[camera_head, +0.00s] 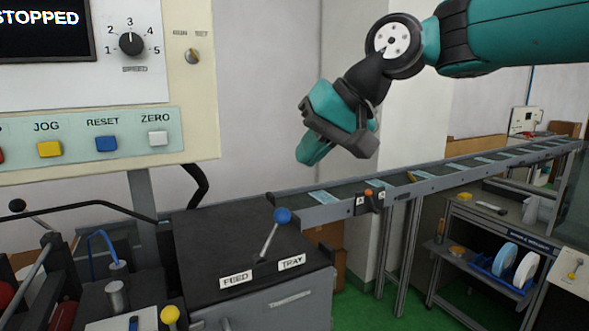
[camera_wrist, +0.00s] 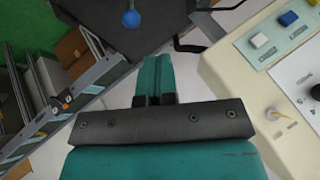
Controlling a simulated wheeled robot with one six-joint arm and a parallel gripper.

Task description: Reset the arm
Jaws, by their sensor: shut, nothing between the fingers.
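My arm (camera_head: 500,35), teal and black, reaches in from the upper right in the head view. My gripper (camera_head: 312,152) hangs in the air above the near end of the conveyor, right of the control panel. Its teal fingers are together with nothing between them; they also show shut in the wrist view (camera_wrist: 154,75). It touches nothing that I can see.
The control panel (camera_head: 200,140) with JOG, RESET and ZERO buttons stands at the left; its screen reads STOPPED. Below is a dark cabinet (camera_head: 215,235) with a blue-knobbed lever (camera_head: 270,235) between FEED and TRAY labels. A conveyor (camera_head: 440,180) carrying light blue pieces runs to the back right.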

